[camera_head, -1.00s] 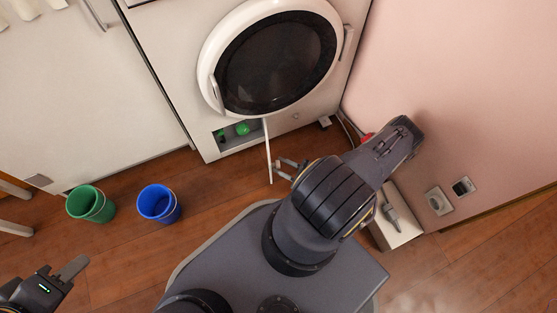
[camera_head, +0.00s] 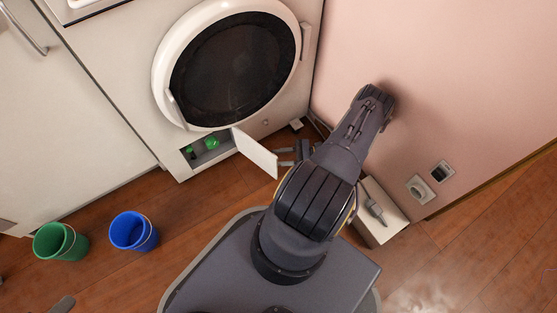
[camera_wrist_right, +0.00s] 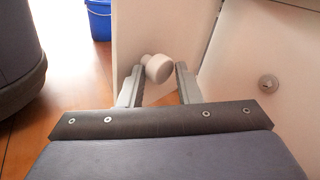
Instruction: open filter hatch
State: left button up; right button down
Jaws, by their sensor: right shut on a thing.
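The filter hatch (camera_head: 256,153) is a white flap at the bottom of the white washing machine, standing open from its compartment (camera_head: 226,146). A green round part (camera_head: 211,143) and a smaller green part (camera_head: 190,151) show inside. My right gripper (camera_head: 286,157) is at the outer side of the flap. In the right wrist view, the hatch panel (camera_wrist_right: 142,30) carries a round white knob (camera_wrist_right: 158,69), and my right gripper (camera_wrist_right: 157,74) has its fingers shut on it. Only a fingertip of my left gripper (camera_head: 62,304) shows at the bottom left edge; its jaws are cut off.
A green bucket (camera_head: 60,242) and a blue bucket (camera_head: 133,231) stand on the wooden floor at left. The pink wall (camera_head: 440,70) is close on the right, with a white box (camera_head: 380,212) holding a grey tool beside it. The machine's round door (camera_head: 233,70) is closed.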

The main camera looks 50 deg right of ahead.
jog(key=shift+w+d+r+t, duration=0.1)
jog(key=shift+w+d+t, duration=0.05)
jog(key=shift+w, duration=0.35)
jog(key=shift+w+d+r+t, duration=0.1)
jog(key=shift+w+t, duration=0.05)
jog(key=shift+w, duration=0.3)
jog(key=c, duration=1.4)
grip_release()
jog(key=shift+w+a, duration=0.1)
jog(key=shift+o, duration=0.2)
jog(key=r+p, duration=0.2)
jog(key=r, duration=0.1)
jog(key=r+p, duration=0.1)
jog(key=shift+s+a+r, duration=0.35)
jog(key=shift+s, duration=0.05)
jog(key=shift+c, duration=0.4)
jog(key=s+a+r+p, duration=0.8)
jog(key=a+p, duration=0.2)
jog(key=shift+s+a, duration=0.4)
jog(key=shift+r, duration=0.1)
